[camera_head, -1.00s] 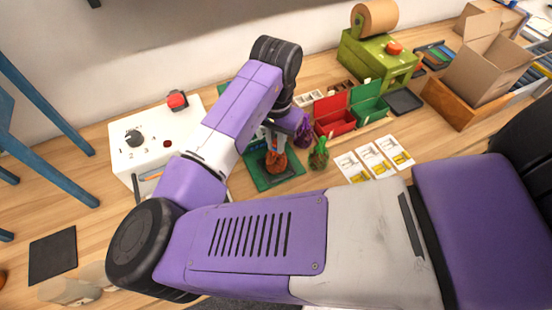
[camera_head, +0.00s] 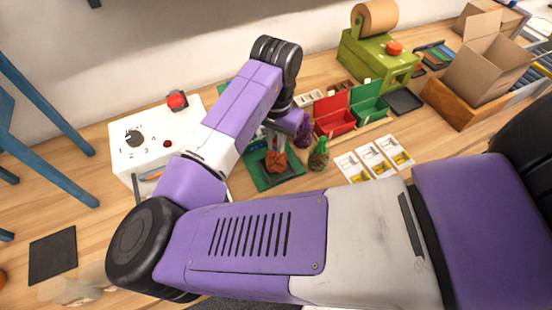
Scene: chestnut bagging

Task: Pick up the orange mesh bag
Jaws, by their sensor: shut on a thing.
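The orange mesh bag (camera_head: 276,161) is over the green mat (camera_head: 262,182), below the end of my arm. My gripper (camera_head: 275,141) is directly above it and shut on its upper part. The fingertips are small and partly hidden by my arm. I cannot tell whether the bag's bottom touches the mat.
A white box with a knob and red button (camera_head: 137,137) stands left. Red (camera_head: 333,122) and green (camera_head: 367,106) open boxes are right of the bags. White cards (camera_head: 374,160) lie in front of them. A green roll dispenser (camera_head: 377,58) and cardboard box (camera_head: 488,66) stand further right.

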